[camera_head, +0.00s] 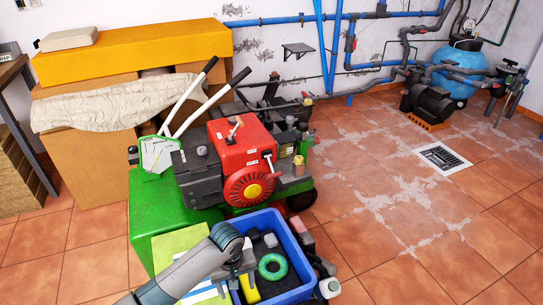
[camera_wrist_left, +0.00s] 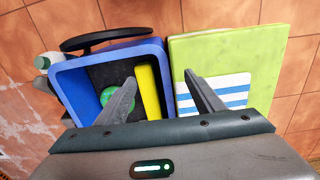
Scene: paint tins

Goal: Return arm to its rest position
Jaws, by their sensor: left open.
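My left arm (camera_head: 190,268) comes in from the bottom left in the head view. Its gripper (camera_head: 243,270) is over the left side of the blue crate (camera_head: 293,232). In the left wrist view the gripper (camera_wrist_left: 160,78) shows two fingers spread apart with nothing between them. One finger is over the crate (camera_wrist_left: 65,82), in front of a green ring and beside a yellow object (camera_wrist_left: 148,90). The other is over the light green board and a blue-and-white striped cloth (camera_wrist_left: 228,92). My right gripper is not in view.
The crate holds a green ring (camera_head: 272,266) and dark items. A green machine with a red engine (camera_head: 240,148) stands behind it. A bottle (camera_head: 329,288) stands at the crate's right. Cardboard boxes are at the left. The tiled floor at the right is clear around a drain grate (camera_head: 442,158).

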